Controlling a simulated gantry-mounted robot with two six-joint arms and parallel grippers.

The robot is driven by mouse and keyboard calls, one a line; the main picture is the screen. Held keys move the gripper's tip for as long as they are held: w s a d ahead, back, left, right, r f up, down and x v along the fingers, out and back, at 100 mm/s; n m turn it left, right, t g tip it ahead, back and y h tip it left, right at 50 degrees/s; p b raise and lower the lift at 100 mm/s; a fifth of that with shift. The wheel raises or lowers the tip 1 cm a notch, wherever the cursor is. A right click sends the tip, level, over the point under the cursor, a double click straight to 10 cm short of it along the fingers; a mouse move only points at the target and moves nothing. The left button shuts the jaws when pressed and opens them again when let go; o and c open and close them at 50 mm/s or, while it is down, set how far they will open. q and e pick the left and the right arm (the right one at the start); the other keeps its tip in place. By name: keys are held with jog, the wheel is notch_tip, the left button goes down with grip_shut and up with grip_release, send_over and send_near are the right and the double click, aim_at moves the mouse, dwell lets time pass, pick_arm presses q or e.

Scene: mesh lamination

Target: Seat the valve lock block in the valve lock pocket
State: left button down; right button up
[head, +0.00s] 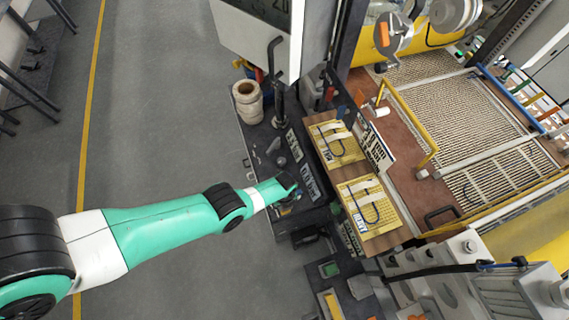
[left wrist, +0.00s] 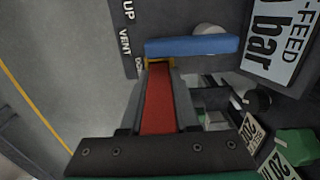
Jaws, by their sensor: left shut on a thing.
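My left gripper (head: 287,184) reaches in from the left over the dark bench in the head view. In the left wrist view its grey fingers (left wrist: 158,92) are shut on a long red block (left wrist: 157,102), which I take to be the valve lock block. The block's far end is close to a small yellow piece (left wrist: 152,62) and a blue bar (left wrist: 192,45); whether they touch is unclear. I cannot clearly make out the valve lock pocket. The block is too small to tell in the head view. My right gripper is not in view.
The dark bench (head: 262,152) carries a cream roll (head: 248,102) and labelled plates (head: 310,182). Two wooden boards with yellow sheets (head: 338,141) lie to the right. White signs (left wrist: 280,40) and a green block (left wrist: 293,146) stand right of the fingers.

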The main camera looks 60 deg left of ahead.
pick_arm(q)
jog(key=shift+f+b, duration=0.3)
jog(key=shift+f, duration=0.1)
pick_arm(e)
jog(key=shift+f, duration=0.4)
pick_arm(q)
jog(key=c, duration=0.6)
grip_release()
jog(key=shift+s, duration=0.1)
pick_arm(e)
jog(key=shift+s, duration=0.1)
pick_arm(q)
jog(key=shift+o, duration=0.2)
